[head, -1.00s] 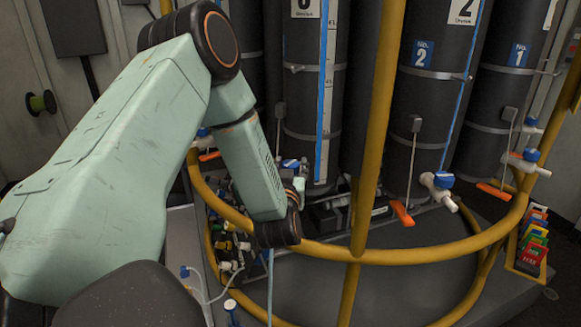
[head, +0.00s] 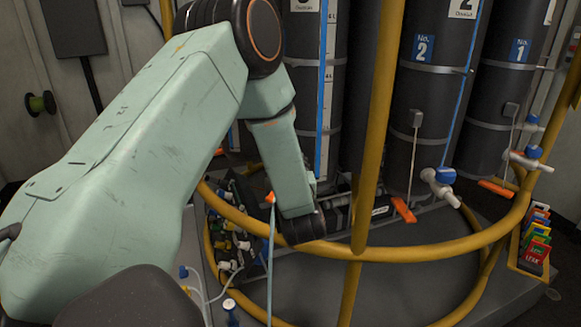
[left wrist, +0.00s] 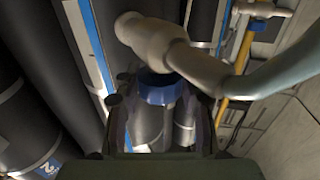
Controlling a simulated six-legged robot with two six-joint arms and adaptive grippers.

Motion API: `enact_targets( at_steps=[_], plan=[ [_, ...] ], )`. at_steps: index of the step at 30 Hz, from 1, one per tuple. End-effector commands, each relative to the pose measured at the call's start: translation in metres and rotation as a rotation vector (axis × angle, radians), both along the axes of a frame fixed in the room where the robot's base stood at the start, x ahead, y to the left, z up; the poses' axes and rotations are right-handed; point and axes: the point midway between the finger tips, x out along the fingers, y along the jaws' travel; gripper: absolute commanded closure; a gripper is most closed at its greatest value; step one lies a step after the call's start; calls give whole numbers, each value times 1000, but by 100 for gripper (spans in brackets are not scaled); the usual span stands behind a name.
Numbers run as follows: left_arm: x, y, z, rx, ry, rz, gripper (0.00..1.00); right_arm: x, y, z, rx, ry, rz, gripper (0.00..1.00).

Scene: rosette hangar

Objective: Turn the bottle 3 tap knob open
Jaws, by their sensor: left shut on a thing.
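Bottle 3 (head: 300,60) is a tall dark cylinder behind my left arm, with a blue-edged level strip down its front. Its tap is hidden behind the arm in the head view. In the left wrist view, a round blue tap knob (left wrist: 160,86) sits below a pale tap body (left wrist: 150,40). My left gripper (left wrist: 160,104) has one finger on each side of the blue knob and is shut on it. In the head view its fingers cannot be made out clearly. My right gripper is in neither view.
A yellow ring rail (head: 430,249) and yellow upright (head: 372,130) stand in front of the bottles. Bottle 2's tap (head: 440,184) is to the right. Small valves and hoses (head: 228,250) crowd the left. Coloured tags (head: 537,235) stand at far right.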

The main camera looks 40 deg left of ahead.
Motion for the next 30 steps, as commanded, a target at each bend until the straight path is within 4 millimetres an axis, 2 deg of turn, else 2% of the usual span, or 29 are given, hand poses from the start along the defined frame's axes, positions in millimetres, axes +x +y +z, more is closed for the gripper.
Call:
enact_targets(
  at_steps=[6, 18, 19, 27, 30],
  plan=[
    [1, 0, 1, 2, -3, 72, 92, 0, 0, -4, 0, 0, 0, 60],
    [0, 0, 1, -1, -3, 86, 92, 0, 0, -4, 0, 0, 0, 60],
    [0, 0, 1, -1, -3, 86, 58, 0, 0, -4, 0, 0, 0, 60],
    [0, 0, 1, -1, -2, 85, 37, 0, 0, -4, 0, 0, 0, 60],
    [0, 0, 0, -1, -2, 85, 37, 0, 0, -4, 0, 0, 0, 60]
  ],
)
